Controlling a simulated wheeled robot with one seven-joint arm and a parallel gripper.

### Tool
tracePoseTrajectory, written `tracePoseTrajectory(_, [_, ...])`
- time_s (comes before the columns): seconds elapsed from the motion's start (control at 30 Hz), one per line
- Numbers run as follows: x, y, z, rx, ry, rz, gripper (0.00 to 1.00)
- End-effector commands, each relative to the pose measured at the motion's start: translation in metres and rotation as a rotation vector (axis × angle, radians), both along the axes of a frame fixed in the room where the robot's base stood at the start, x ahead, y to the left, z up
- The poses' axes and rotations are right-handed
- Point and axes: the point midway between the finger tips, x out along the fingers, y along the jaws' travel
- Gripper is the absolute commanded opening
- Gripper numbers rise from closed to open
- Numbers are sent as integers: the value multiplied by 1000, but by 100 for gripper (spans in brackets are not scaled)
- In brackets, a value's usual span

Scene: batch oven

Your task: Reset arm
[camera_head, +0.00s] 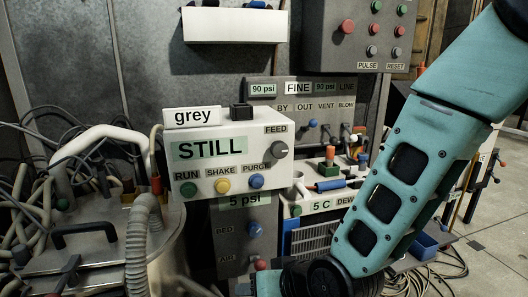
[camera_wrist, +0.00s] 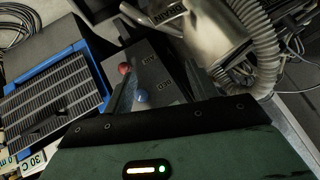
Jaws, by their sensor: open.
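My arm (camera_head: 400,175), in teal and black, comes down from the upper right in the head view and bends at a black joint near the bottom edge. My gripper (camera_wrist: 165,140) shows in the wrist view as a green housing with a dark bolted band and a lit indicator. In the head view the gripper end is hidden below the frame. The grey-labelled control box (camera_head: 225,160), reading STILL, stands left of my arm.
A ribbed hose (camera_head: 137,235) and a tangle of cables crowd the left. A chiller unit (camera_head: 325,205) stands behind my forearm; its blue-framed grille (camera_wrist: 55,90) shows in the wrist view. A button panel (camera_head: 365,35) hangs above. Open floor (camera_head: 500,220) lies at right.

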Motion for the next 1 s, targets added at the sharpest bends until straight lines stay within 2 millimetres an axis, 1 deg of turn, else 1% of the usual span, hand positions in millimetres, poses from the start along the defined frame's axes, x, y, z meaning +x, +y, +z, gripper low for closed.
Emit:
tracePoseTrajectory(0.03, [-11,-7,10,-50,22,41,58])
tracePoseTrajectory(0.17, [-47,-34,25,-205,118,150,58])
tracePoseTrajectory(0.3, [-86,-69,42,-360,214,247,58])
tracePoseTrajectory(0.5, [-132,-114,62,-525,330,335,58])
tracePoseTrajectory(0.67, [-164,-147,78,-632,411,386,58])
tracePoseTrajectory(0.7, [-166,-148,92,-639,420,391,58])
tracePoseTrajectory(0.87, [-165,-147,126,-635,420,390,58])
tracePoseTrajectory(0.97, [-165,-147,149,-634,420,389,58])
tracePoseTrajectory(1.0, [-165,-147,159,-634,420,389,58])
